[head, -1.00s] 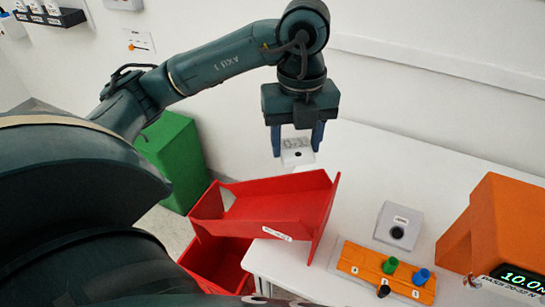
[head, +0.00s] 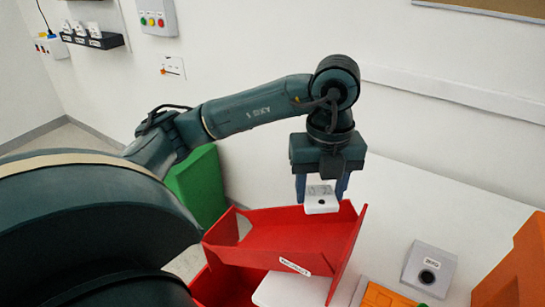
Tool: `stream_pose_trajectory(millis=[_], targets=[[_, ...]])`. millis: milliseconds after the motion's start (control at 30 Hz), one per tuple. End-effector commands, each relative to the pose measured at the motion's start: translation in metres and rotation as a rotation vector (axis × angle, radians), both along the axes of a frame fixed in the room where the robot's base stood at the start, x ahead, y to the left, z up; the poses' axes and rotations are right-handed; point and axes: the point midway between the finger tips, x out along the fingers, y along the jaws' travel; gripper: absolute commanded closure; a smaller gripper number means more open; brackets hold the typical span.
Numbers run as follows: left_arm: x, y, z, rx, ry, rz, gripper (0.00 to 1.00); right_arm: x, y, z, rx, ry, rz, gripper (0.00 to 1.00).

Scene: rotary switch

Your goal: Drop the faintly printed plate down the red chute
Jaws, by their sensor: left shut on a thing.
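My left gripper (head: 321,192) points down and is shut on a small white plate (head: 321,205). The plate carries faint grey marks and a dark dot, too small to read. It overlaps the upper right end of the red chute (head: 283,238) in the head view and appears just above or behind it; touching cannot be told. The chute is a sloped tray with a white label on its front side. Its open lower end points left, above a red bin (head: 222,285). My right gripper is not in view.
The white table (head: 425,195) is bare behind and right of the chute. A grey box with a dark round button (head: 429,268) sits to the right. An orange panel (head: 385,297) and an orange housing (head: 515,268) are partly cut off. A green bin (head: 198,185) stands left.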

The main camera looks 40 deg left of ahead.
Motion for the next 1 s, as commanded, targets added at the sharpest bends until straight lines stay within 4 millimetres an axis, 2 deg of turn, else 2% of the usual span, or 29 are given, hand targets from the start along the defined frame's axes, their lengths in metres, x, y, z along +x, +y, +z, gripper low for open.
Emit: stream_pose_trajectory(millis=[67,100,367,600,733,867,1000], targets=[[0.0,0.0,0.001,0.0,0.0,0.0,0.7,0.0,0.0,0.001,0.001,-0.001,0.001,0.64],[0.0,0.0,0.001,0.0,0.0,0.0,0.45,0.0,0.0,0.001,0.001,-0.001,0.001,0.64],[0.0,0.0,0.001,0.0,0.0,0.001,0.24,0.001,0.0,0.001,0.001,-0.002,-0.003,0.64],[0.0,0.0,0.001,0.0,0.0,0.001,0.23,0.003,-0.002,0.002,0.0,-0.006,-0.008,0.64],[0.001,0.0,0.009,0.0,-0.003,0.001,0.23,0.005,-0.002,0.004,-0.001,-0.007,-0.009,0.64],[0.001,0.001,0.03,0.001,-0.006,0.001,0.23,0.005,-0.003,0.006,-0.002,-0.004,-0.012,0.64],[0.001,0.001,0.059,0.001,-0.008,0.002,0.23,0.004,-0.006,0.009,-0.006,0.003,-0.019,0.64]])
